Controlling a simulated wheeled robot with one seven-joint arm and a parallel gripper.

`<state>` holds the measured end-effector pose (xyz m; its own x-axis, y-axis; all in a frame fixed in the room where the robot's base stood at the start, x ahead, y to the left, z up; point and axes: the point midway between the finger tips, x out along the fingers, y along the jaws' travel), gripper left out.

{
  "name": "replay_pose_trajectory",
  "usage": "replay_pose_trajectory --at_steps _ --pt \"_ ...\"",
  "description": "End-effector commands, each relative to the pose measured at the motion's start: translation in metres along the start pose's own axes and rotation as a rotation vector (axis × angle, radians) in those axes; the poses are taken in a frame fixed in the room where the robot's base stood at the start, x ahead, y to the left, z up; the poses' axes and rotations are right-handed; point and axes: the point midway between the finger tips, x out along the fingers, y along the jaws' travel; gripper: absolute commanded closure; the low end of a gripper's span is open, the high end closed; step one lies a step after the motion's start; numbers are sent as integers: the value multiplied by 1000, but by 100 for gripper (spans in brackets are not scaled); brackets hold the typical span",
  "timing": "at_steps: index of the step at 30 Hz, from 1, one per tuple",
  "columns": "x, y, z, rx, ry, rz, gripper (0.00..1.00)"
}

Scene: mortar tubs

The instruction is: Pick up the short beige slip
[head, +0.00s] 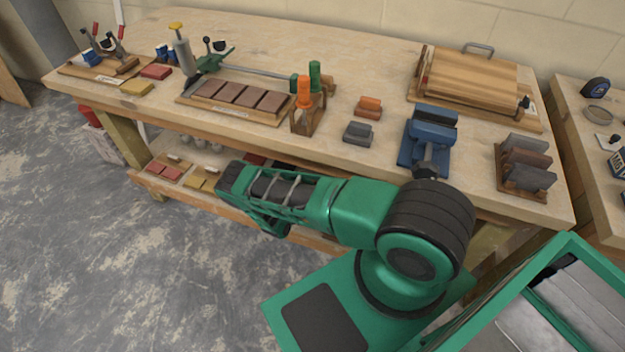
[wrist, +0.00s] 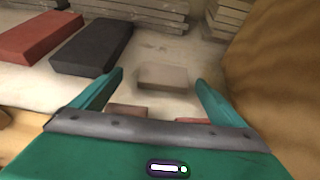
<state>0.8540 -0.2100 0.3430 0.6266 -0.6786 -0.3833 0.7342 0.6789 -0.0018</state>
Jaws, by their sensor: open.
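A short beige slip (wrist: 163,77) lies flat on a pale surface in the wrist view. It is ahead of my gripper (wrist: 159,79), between the lines of its two green fingers. The fingers are spread apart, with nothing held between them. In the head view my arm reaches left to the lower shelf under the bench. The fingertips and the short beige slip cannot be made out there.
A red slip (wrist: 38,36) and a dark grey slip (wrist: 92,47) lie left of the beige one. Reddish pieces (wrist: 130,112) lie near the gripper's palm, partly hidden. Stacked grey slabs (wrist: 130,10) stand behind. A brown wooden face (wrist: 278,70) rises close on the right.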

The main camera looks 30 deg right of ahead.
Motion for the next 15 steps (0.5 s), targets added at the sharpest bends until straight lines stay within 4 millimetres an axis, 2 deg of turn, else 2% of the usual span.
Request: replay_pose_trajectory --at_steps 5,11,15 --pt "10 -3 0 3 1 -2 6" --pt "36 -10 2 3 0 -3 6" --pt "51 -8 3 3 -1 -1 6"
